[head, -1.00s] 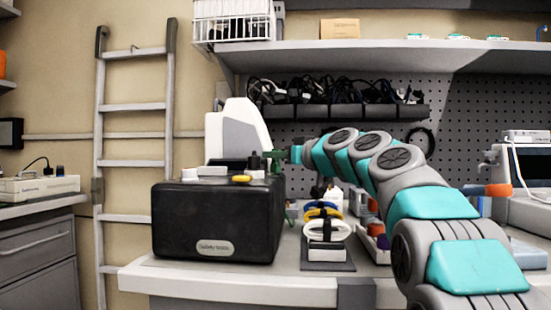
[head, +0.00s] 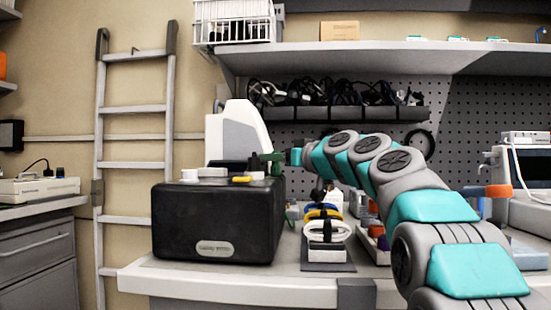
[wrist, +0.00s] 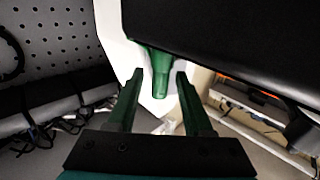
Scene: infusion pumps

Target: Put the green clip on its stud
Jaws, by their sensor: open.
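The green clip (wrist: 161,72) shows in the wrist view as a tapered green piece beside the edge of the black box (wrist: 230,35). Its narrow end points toward my gripper (wrist: 159,76). My gripper is open, with one dark finger on each side of that end and visible gaps to both. In the head view, green parts (head: 272,160) show at the top right of the black box (head: 215,222), in front of my wrist. Clip and fingers are hard to tell apart there. The clip's far end and its contact with a stud are hidden.
A yellow piece (head: 241,179) lies on the box top near dark upright pieces. A small stand with yellow, white and black loops (head: 325,230) is right of the box. A white device (head: 238,132) stands behind. A shelf and cable rack (head: 340,112) are above.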

